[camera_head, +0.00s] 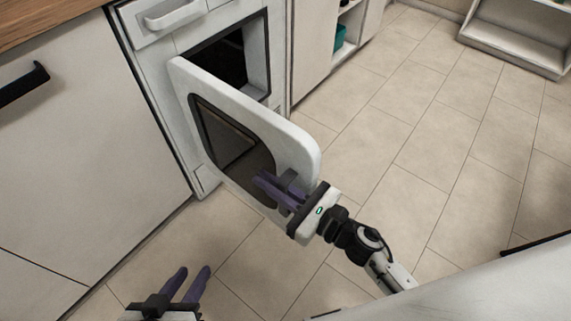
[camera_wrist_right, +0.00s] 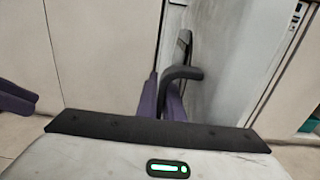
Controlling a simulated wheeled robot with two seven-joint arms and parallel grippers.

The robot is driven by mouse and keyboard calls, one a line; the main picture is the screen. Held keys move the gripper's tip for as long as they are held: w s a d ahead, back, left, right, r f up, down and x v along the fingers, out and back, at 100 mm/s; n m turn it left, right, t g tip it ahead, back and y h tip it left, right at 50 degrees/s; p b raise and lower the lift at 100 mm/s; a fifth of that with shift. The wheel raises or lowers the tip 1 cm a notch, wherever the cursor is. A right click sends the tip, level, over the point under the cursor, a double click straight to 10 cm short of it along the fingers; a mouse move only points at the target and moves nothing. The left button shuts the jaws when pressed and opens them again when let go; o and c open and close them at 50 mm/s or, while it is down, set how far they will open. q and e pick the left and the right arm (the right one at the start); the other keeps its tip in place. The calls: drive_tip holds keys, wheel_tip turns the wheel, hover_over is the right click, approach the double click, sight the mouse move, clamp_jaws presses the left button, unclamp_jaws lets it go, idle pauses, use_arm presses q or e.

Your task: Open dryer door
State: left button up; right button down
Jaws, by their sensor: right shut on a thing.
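The white dryer (camera_head: 150,65) stands against the cabinets at the upper left in the head view. Its door (camera_head: 240,97) stands well open, swung out toward me, with a dark window (camera_head: 228,140) and the dark drum opening (camera_head: 222,58) showing behind it. My right gripper (camera_head: 268,184) is at the door's free side, its purple fingers shut on the dark door handle (camera_head: 291,181). The handle (camera_wrist_right: 184,73) also shows between the fingers in the right wrist view. My left gripper (camera_head: 193,276) is open and empty at the bottom left, apart from the door.
A white cabinet with a black handle (camera_head: 24,84) is left of the dryer, under a wooden counter (camera_head: 45,18). An open shelf with a teal item (camera_head: 340,36) stands right of it. The tiled floor (camera_head: 400,110) to the right is clear up to a white shelf unit (camera_head: 515,35).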

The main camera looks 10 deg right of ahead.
use_arm(q)
drive_tip(key=shift+s+f, duration=0.35)
drive_tip(key=shift+f, duration=0.15)
use_arm(e)
drive_tip(key=shift+s+a, duration=0.3)
drive_tip(key=shift+a, duration=0.3)
drive_tip(key=shift+s+a, duration=0.3)
drive_tip(key=shift+a, duration=0.3)
drive_tip(key=c, duration=1.9)
unclamp_jaws()
use_arm(q)
drive_tip(key=shift+w+d+r, duration=0.1)
drive_tip(key=shift+w+r, duration=0.15)
drive_tip(key=shift+w, duration=0.05)
drive_tip(key=shift+s, duration=0.1)
use_arm(e)
drive_tip(key=v, duration=1)
drive_tip(key=shift+s+d, duration=0.1)
drive_tip(key=shift+d, duration=0.05)
